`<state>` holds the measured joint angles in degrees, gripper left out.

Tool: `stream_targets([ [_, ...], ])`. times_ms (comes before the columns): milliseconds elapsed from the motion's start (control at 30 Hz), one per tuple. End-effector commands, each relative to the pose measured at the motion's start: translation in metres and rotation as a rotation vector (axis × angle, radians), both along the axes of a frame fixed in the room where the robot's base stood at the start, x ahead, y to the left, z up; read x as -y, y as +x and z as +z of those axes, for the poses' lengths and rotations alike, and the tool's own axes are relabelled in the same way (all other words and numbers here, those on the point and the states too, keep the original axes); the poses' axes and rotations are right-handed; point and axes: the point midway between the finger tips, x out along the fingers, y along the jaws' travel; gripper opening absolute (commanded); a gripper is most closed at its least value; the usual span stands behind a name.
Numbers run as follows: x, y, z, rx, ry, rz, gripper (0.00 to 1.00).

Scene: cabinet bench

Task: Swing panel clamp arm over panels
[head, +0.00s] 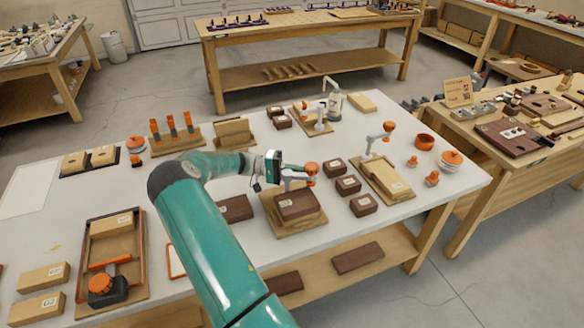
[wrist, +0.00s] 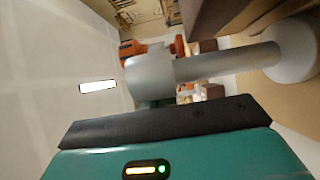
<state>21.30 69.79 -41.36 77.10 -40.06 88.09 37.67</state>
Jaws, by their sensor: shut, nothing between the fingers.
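A clamp with a grey arm (head: 297,175) and an orange knob (head: 311,168) stands at the back of a wooden base (head: 292,230). A dark brown panel block (head: 296,206) lies on that base, in front of the clamp. My gripper (head: 279,173) is shut and empty, at the left end of the clamp arm. Whether it touches the arm I cannot tell. In the wrist view the grey clamp arm (wrist: 225,65) runs across the picture close to my gripper, and a dark brown block (wrist: 222,14) shows above it. The fingertips are hard to make out.
A similar clamp (head: 378,138) stands on a light wooden board to the right. Several dark brown blocks (head: 348,185) lie between the two.

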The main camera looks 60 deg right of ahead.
Motion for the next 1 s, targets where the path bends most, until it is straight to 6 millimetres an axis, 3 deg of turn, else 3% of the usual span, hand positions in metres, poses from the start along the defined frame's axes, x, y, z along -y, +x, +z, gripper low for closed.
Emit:
stream_targets([
  [533, -0.009, -0.013, -0.001, 0.001, 0.000, -0.248, 0.00],
  [1000, -0.010, -0.013, 0.000, 0.000, 0.001, -0.281, 0.00],
])
